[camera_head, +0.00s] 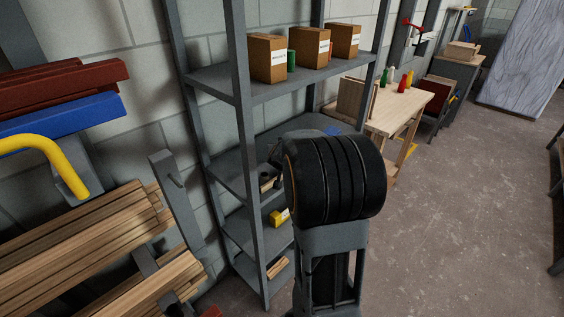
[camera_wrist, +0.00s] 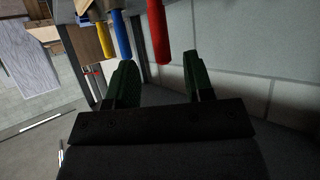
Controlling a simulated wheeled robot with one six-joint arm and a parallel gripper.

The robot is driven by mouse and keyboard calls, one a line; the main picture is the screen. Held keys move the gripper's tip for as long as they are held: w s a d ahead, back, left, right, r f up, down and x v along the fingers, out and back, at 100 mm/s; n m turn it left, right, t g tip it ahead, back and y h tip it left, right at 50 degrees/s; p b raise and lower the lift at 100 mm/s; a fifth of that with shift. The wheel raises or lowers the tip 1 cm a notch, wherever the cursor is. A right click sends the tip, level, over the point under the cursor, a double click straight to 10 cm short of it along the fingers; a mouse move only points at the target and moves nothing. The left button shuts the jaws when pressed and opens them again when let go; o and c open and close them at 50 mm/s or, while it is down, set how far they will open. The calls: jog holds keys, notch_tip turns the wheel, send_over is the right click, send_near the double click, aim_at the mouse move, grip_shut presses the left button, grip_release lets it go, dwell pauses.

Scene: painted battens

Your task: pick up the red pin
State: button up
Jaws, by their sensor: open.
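In the wrist view a red pin (camera_wrist: 159,32) comes in from the top edge, its rounded end above the gap between my fingers. A blue pin (camera_wrist: 121,35) and a yellow pin (camera_wrist: 104,38) stand in a row to its left. My gripper (camera_wrist: 160,65) is open, its two green fingers apart with nothing between them. The red pin's end is just beyond the fingertips, and I cannot tell how far. In the head view my black arm joint hides much of the shelf's middle level, and I cannot make out this red pin there.
A grey shelf rack (camera_head: 239,50) carries cardboard boxes (camera_head: 267,58) and a green cylinder (camera_head: 292,60). A wooden table (camera_head: 383,121) beyond holds several small coloured pins, one red (camera_head: 402,86). Battens (camera_head: 80,238) lie at left.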

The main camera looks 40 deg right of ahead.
jog(key=x, duration=0.4)
jog(key=shift+w+d+f+b, duration=0.1)
jog(key=shift+w+b, duration=0.25)
jog(key=shift+w, duration=0.05)
grip_shut()
